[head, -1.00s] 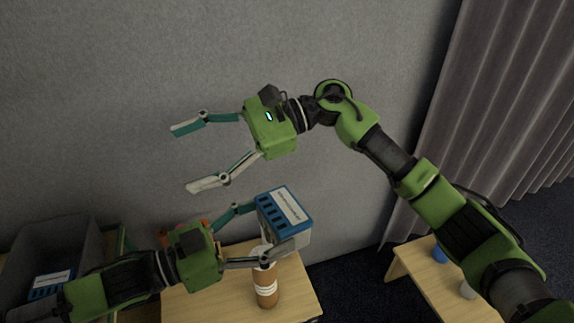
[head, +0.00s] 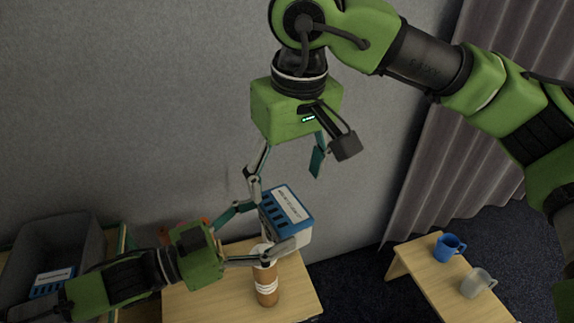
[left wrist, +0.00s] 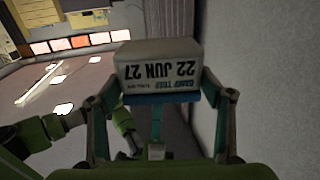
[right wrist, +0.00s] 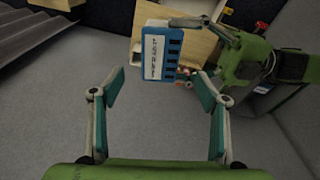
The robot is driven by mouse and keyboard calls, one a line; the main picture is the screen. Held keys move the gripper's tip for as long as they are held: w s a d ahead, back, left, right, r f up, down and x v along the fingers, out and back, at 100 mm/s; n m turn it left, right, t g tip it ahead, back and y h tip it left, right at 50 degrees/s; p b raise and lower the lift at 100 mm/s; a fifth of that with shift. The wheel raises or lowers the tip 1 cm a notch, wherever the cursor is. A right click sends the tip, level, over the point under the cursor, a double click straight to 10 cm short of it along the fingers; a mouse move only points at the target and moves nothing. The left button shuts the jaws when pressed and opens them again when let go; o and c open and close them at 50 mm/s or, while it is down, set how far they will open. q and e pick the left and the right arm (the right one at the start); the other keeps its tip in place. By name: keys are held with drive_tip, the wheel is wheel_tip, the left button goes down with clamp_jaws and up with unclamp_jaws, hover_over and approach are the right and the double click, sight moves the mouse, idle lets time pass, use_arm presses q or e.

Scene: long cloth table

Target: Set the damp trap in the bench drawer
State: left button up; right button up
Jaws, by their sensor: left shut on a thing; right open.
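The damp trap, a white box with a slotted blue top and a label (head: 287,204), is held between the fingers of my left gripper (head: 268,228) above a pale wooden surface. In the left wrist view the trap (left wrist: 160,68) shows its printed side, reading 22 JUN 27, with a finger at each side. My right gripper (head: 286,178) is open and empty, pointing down just above the trap. In the right wrist view the trap (right wrist: 160,55) lies beyond the open fingers (right wrist: 160,90). I cannot make out a bench drawer for certain.
A brown bottle with a white label (head: 267,287) stands on the wooden surface (head: 215,295) below the trap. A grey bin (head: 75,240) at left holds another blue-topped labelled box (head: 50,281). A low bench (head: 425,262) at right carries a blue mug (head: 446,249) and a pale mug (head: 478,284).

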sight(284, 207)
drive_tip(key=f, duration=0.3)
drive_tip(key=w+f, duration=0.1)
drive_tip(key=f, duration=0.5)
drive_tip(key=shift+w+a+f, duration=0.15)
drive_tip(key=shift+a+f, duration=0.2)
drive_tip(key=c, duration=1.4)
use_arm(q)
drive_tip(key=o, duration=1.5)
drive_tip(key=shift+a, duration=0.1)
